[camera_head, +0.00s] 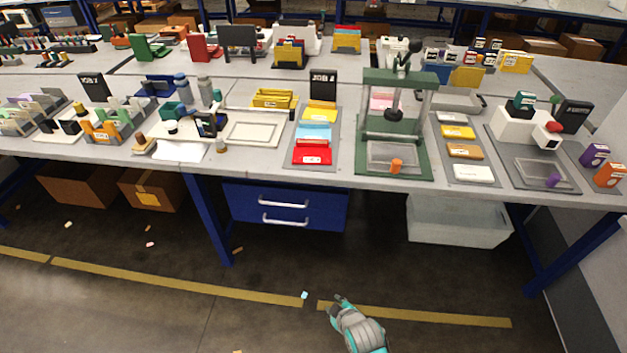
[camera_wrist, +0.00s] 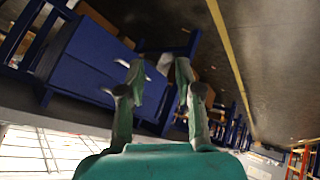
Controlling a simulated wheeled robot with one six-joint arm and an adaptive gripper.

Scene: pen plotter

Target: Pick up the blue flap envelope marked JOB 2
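A grey tray (camera_head: 332,160) on the bench holds a column of flat envelope-like items in front of a black sign (camera_head: 322,84) that seems to read JOB 2. In this column, a light blue item (camera_head: 315,133) lies between a red item (camera_head: 312,153) at the front and paler blue and yellow ones behind. Writing on the items is too small to read. My gripper (camera_head: 338,299) is low in front of the bench, over the floor and well apart from the tray. In the wrist view my gripper (camera_wrist: 158,72) has its fingers apart with nothing between them. The envelopes are not recognisable there.
A green press frame (camera_head: 371,110) stands right of the tray, and a white tray (camera_head: 253,130) lies to its left. Blue drawers (camera_head: 285,207) hang below the bench, and a clear bin (camera_head: 458,222) stands under it. The floor around my gripper is mostly clear.

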